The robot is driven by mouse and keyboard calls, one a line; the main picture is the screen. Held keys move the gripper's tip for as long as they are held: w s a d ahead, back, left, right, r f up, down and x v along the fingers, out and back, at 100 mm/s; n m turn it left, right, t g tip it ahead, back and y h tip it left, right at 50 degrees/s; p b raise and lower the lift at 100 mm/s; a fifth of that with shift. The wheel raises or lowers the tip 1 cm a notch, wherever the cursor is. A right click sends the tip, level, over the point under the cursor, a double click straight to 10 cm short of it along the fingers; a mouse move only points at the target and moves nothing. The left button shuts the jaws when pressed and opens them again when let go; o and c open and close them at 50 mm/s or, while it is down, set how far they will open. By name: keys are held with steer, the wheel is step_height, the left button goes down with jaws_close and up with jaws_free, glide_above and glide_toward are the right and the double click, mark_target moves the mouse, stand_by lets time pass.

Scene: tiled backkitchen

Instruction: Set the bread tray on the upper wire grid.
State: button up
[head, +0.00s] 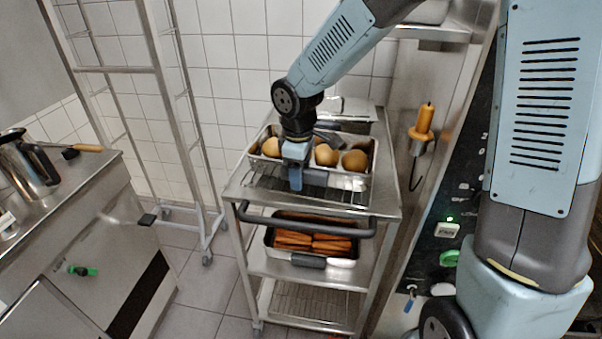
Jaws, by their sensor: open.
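The bread tray (366,182) is a shallow metal pan with several round brown rolls in it. It is on the top level of the steel trolley, over the back of the upper wire grid (335,194), whose front part shows bare. The tray looks level; whether its whole base touches the grid is hidden. My gripper (295,180) points down at the tray's near side, left of its middle, and is open. The gripper and wrist hide part of the tray's near wall and some rolls, so contact with the tray cannot be told.
A push bar (305,224) crosses the trolley's front. Below is a metal tray of orange carrots (313,243), with another wire grid (310,303) lower down. A metal container (350,107) stands behind the bread tray. A rack (158,70) and a counter (85,180) stand left.

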step_height(320, 180, up, 12)
steer(key=shift+s, duration=0.35)
stand_by(0.4)
